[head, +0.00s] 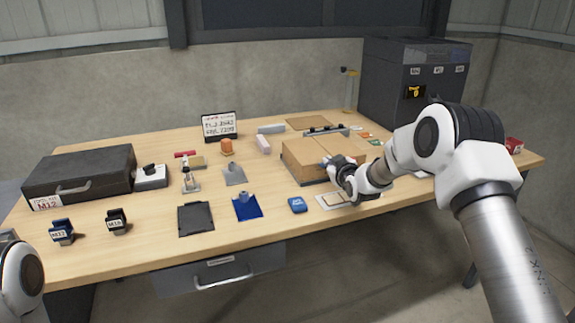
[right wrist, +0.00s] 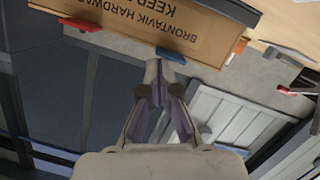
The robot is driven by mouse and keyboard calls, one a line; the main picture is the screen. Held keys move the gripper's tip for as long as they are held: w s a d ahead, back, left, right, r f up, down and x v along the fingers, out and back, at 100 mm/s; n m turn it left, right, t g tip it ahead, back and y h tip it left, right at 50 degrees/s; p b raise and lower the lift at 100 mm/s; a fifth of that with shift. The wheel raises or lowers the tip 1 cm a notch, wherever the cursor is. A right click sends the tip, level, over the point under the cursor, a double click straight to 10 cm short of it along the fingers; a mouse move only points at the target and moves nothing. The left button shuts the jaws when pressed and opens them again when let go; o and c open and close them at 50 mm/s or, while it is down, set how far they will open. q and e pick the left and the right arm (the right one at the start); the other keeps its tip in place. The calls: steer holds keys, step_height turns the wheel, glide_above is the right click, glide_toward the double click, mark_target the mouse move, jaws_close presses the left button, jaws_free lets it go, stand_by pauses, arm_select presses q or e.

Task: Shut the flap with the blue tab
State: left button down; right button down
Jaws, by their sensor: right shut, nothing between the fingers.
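The cardboard box (head: 305,153) stands on the right half of the table. In the right wrist view its brown panel (right wrist: 150,25) carries upside-down print, with a blue tab (right wrist: 170,55) on the near edge and orange-red tabs to either side. The blue tab (head: 326,161) also shows small beside my gripper in the head view. My right gripper (head: 335,168) is shut and empty at the box's front right; its fingertips (right wrist: 162,72) are close to the blue tab, and I cannot tell whether they touch. How far the flap stands open is unclear.
A blue block (head: 297,205) and a pale tray (head: 335,201) lie in front of the box. A dark cabinet (head: 400,65) stands behind at the right. A blue dustpan-like piece (head: 247,206), a black plate (head: 196,219) and a dark case (head: 80,172) are further left.

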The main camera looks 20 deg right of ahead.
steer(key=shift+f, duration=0.15)
steer(key=s+r+p, duration=0.2)
steer(key=s+r, duration=0.5)
steer(key=s, duration=0.3)
steer(key=s+a+f+g, duration=0.1)
steer(key=s+f, duration=0.1)
steer(key=f, duration=0.2)
steer(key=s+a+f+g+p, duration=0.1)
steer(key=s+a+f, duration=0.1)
steer(key=f, duration=0.3)
steer(key=s+a+f+g, duration=0.1)
steer(key=s+f+g, duration=0.1)
steer(key=f, duration=0.3)
steer(key=shift+s+a+f+m+y, duration=0.1)
steer(key=shift+s+a+m+y, duration=0.3)
steer(key=shift+s, duration=0.05)
steer(key=s+a+f+m+g+p, duration=0.15)
steer(key=s+a+f+g, duration=0.25)
steer(key=s+f, duration=0.6)
steer(key=s+a+f+m+g+p, duration=0.1)
steer(key=s+f+g, duration=0.2)
steer(key=s, duration=1.1)
steer(key=s+a+f+m+g+p, duration=0.1)
steer(key=s+f+g, duration=0.3)
steer(key=s, duration=1)
steer(key=shift+s+a+f, duration=0.2)
steer(key=shift+a+f, duration=0.45)
steer(key=shift+f, duration=0.2)
